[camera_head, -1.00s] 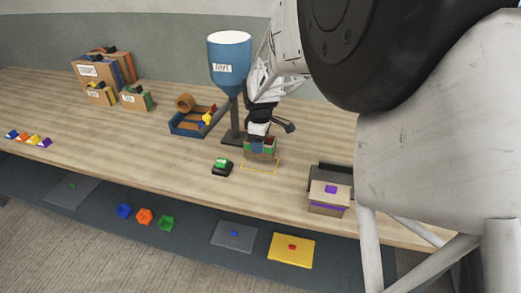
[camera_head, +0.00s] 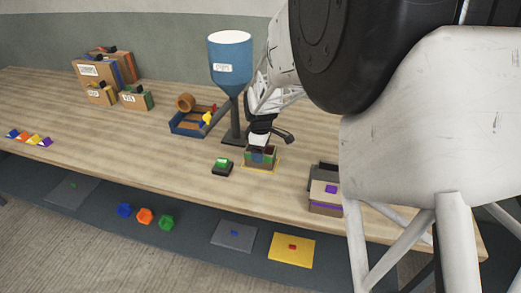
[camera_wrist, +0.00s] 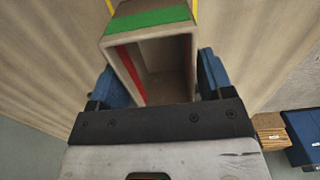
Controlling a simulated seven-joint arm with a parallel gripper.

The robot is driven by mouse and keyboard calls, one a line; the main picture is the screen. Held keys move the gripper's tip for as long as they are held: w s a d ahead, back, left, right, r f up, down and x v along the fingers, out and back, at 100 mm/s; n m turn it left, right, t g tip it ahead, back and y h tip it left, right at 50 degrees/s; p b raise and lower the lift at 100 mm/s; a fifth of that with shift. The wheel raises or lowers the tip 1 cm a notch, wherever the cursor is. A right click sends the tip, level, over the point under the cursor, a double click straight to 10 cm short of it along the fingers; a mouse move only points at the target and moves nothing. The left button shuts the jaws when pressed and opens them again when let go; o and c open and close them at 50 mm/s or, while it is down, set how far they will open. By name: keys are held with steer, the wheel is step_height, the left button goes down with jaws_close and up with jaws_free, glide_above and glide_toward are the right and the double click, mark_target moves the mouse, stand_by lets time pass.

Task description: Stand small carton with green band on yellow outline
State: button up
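The small carton with a green band (camera_head: 262,158) is upright, with its open top towards my gripper. In the wrist view its green band (camera_wrist: 150,20) and hollow inside show, with a red strip along the inner left wall. My gripper (camera_head: 262,148) is shut on the carton, with a blue finger on each side of it in the wrist view (camera_wrist: 158,76). The yellow outline (camera_head: 260,171) shows around the carton's base, with its front edge visible. Its lines also show beside the carton in the wrist view (camera_wrist: 109,6). I cannot tell whether the carton's base touches the table.
A blue funnel on a stand (camera_head: 231,62) rises close behind to the left. A black block with a green button (camera_head: 222,166) lies just left of the outline. A carton with a purple band (camera_head: 325,196) stands to the right. A blue tray (camera_head: 190,124) is farther left.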

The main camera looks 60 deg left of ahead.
steer(key=shift+o, duration=1.2)
step_height(320, 180, up, 12)
steer(key=shift+r, duration=0.15)
steer(key=shift+w, duration=0.1)
stand_by(0.5)
